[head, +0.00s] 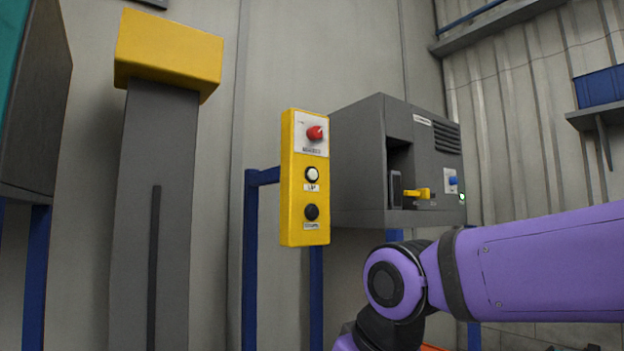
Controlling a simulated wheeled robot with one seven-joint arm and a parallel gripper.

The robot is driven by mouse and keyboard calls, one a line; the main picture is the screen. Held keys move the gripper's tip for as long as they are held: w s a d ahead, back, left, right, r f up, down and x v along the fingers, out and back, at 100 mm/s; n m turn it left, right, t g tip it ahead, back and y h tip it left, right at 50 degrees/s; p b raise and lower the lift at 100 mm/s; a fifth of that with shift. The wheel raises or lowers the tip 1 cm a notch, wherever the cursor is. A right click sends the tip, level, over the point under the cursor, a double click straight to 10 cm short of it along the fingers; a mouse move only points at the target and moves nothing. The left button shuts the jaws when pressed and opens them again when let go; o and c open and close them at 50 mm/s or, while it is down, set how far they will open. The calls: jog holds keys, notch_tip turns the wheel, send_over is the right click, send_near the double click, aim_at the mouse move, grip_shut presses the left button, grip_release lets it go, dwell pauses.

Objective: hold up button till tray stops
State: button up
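A yellow control box (288,215) hangs on a blue post at the middle of the head view. It carries a red knob (315,133) at the top, a white button (312,174) in the middle and a black button (311,212) at the bottom. The label under the white button seems to read "UP"; the label under the black one is too small to read surely. My purple arm (540,262) comes in from the lower right and bends below the box. My gripper is out of the picture. I see no tray.
A grey machine (358,155) with a yellow handle (417,193), a blue knob and a green light stands right behind the box. A grey column (155,190) with a yellow top (168,52) rises at left. A blue bin (598,88) sits on a shelf at far right.

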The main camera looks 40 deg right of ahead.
dwell(0.4)
grip_shut()
dwell(1.5)
